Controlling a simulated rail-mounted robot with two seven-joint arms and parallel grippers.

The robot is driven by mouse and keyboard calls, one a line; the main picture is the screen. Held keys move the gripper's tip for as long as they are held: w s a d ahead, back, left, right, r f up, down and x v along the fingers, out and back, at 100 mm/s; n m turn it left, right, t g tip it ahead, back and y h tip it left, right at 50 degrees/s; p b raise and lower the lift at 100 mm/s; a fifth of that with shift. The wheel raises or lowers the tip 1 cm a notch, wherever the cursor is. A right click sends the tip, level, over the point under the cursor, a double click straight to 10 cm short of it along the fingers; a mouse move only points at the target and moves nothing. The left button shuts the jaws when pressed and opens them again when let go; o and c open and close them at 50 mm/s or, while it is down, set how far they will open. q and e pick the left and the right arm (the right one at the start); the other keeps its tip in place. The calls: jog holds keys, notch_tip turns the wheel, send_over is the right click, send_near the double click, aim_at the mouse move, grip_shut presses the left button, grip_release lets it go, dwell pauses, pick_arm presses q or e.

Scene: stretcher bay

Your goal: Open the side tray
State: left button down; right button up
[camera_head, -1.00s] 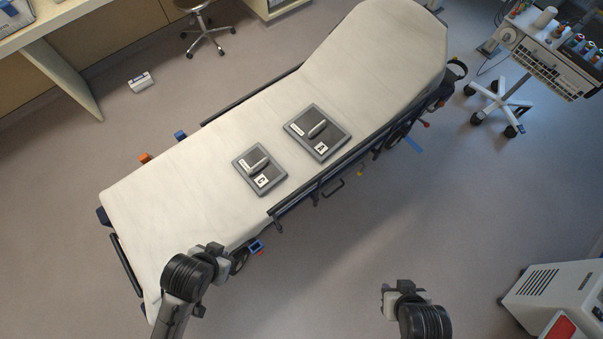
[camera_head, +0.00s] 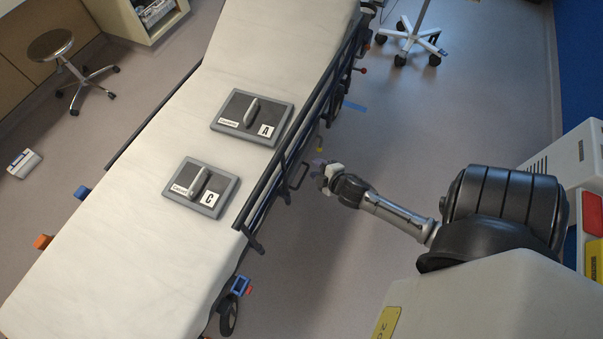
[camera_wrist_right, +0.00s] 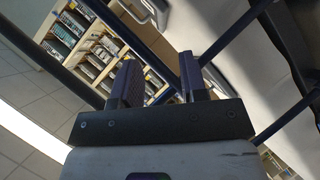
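The stretcher (camera_head: 110,240) has a white mattress and dark side rails (camera_head: 315,105). A small dark loop handle (camera_head: 299,177) sticks out of its near side, below the rail. I cannot make out the side tray's body there. My right gripper (camera_head: 322,172) is just right of this handle; whether they touch is unclear. In the right wrist view my right gripper (camera_wrist_right: 160,82) is open, its two fingers apart with nothing clearly held between them. Dark blue bars (camera_wrist_right: 225,42) cross behind the fingers. My left gripper is out of view.
Two grey panels with grips, marked C (camera_head: 201,187) and A (camera_head: 252,118), lie on the mattress. A wheeled stand (camera_head: 408,42) is at the top right and a stool (camera_head: 50,46) at the top left. Floor right of the stretcher is clear around my right arm.

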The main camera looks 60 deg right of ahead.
jog(key=d+f+n+t+y+b, duration=0.1)
jog(key=d+f+n+b, duration=0.2)
jog(key=f+b, duration=0.4)
jog(key=d+f+n+t+y+b, duration=0.1)
jog(key=d+f+n+t+b, duration=0.3)
jog(key=f, duration=0.6)
jog(key=n+g+y+b, duration=0.1)
jog(key=n+y+b, duration=0.2)
jog(key=b, duration=0.8)
send_near(302, 178)
jog(key=shift+n, duration=0.3)
jog(key=w+b, duration=0.1)
jog(key=w, duration=0.2)
jog(key=w+f+b, duration=0.1)
jog(key=w+b, duration=0.1)
jog(key=w, duration=0.1)
jog(key=w+f+b, duration=0.1)
jog(key=w+b, duration=0.1)
jog(key=w, duration=0.1)
jog(key=shift+w+f, duration=0.2)
jog(key=shift+w, duration=0.2)
jog(key=shift+a, duration=0.1)
grip_shut()
